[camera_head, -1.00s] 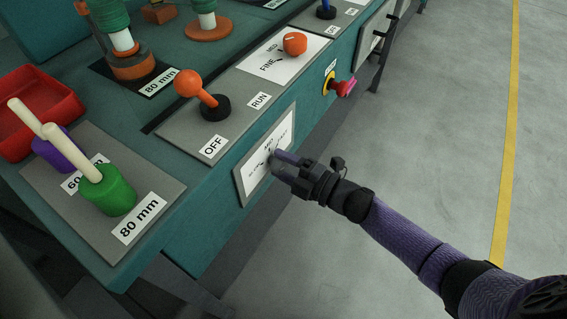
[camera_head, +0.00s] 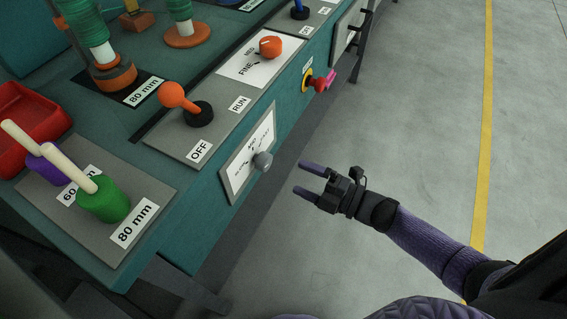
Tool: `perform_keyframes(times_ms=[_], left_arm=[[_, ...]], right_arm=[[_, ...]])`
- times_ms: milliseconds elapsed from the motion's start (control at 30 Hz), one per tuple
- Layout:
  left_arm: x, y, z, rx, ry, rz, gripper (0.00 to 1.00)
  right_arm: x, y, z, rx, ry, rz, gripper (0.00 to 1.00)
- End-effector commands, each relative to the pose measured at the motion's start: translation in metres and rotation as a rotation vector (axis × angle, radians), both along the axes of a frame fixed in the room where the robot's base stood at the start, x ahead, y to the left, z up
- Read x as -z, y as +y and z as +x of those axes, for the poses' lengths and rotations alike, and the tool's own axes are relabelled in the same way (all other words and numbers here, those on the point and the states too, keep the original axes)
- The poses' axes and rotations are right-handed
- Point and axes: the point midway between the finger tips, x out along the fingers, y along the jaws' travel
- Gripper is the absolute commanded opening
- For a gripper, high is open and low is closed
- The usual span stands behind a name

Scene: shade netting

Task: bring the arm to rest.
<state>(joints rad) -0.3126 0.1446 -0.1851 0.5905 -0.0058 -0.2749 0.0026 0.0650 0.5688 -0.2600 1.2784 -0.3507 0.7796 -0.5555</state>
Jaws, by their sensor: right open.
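My right gripper (camera_head: 306,178) is open and empty, with its two fingers spread and pointing left toward the machine front. It hangs over the grey floor, a short gap to the right of the grey knob (camera_head: 263,161) on the white dial plate (camera_head: 247,155). My right arm (camera_head: 428,242) reaches in from the lower right. My left gripper is not in view.
The teal machine bench (camera_head: 200,222) fills the left side. A red-pink button (camera_head: 321,82) juts from the front. The floor (camera_head: 420,110) at right is clear.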

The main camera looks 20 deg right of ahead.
Motion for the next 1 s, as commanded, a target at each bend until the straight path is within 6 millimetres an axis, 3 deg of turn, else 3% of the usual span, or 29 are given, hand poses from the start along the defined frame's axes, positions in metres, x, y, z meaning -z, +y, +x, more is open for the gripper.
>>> perform_keyframes(times_ms=[533,567,667,767,800,900,1000], left_arm=[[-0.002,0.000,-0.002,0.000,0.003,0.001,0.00],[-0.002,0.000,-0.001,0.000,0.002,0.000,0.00],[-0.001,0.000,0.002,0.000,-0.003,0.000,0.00],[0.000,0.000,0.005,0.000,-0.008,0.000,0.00],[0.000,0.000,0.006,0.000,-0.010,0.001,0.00],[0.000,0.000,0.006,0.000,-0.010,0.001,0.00],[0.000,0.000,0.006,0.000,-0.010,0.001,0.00]], right_arm=[[0.005,-0.007,-0.008,0.013,0.018,0.005,0.95],[0.012,-0.009,-0.010,0.035,0.048,0.012,0.95],[0.067,-0.026,-0.029,0.213,0.292,0.070,0.95],[0.150,-0.049,-0.088,0.497,0.671,0.148,0.95],[0.179,-0.054,-0.120,0.608,0.815,0.174,0.95],[0.230,-0.060,-0.204,0.857,1.125,0.216,0.95],[0.257,-0.056,-0.283,1.067,1.368,0.232,0.95]])
